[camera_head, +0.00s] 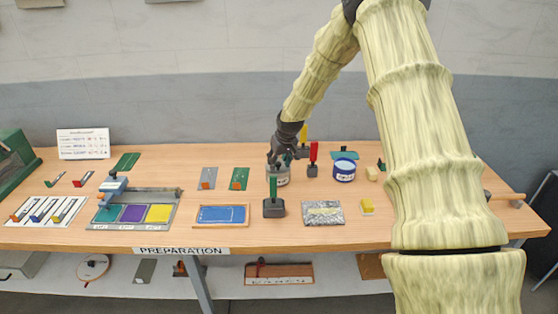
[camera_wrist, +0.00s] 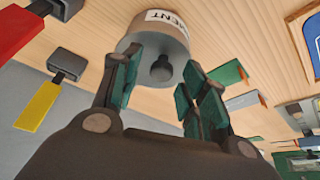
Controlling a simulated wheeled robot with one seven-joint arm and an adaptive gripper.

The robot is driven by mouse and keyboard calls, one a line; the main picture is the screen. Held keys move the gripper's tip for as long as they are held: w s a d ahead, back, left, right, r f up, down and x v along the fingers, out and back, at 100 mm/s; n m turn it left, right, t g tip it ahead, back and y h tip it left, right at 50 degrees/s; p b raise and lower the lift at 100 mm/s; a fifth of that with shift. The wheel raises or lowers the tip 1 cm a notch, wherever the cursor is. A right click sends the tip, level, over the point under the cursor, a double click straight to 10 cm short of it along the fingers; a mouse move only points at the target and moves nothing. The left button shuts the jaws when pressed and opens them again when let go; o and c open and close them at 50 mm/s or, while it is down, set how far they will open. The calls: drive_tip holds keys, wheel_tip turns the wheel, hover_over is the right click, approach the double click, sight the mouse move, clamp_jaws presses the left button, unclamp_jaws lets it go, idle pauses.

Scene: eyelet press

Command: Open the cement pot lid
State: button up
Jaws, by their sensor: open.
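The cement pot (camera_head: 279,177) is a grey pot standing mid-table in the head view, its top mostly hidden by my gripper (camera_head: 282,152). A gap shows on both sides of the knob, and nothing is held.
A blue pot (camera_head: 344,174) stands right of the cement pot. A red-handled tool (camera_head: 312,158) stands between them, and a green-handled tool (camera_head: 273,200) stands in front. A blue tray (camera_head: 222,216) and a speckled grey slab (camera_head: 323,213) lie nearer the table's front edge.

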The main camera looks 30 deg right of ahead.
drive_tip(key=shift+f, duration=0.15)
clamp_jaws()
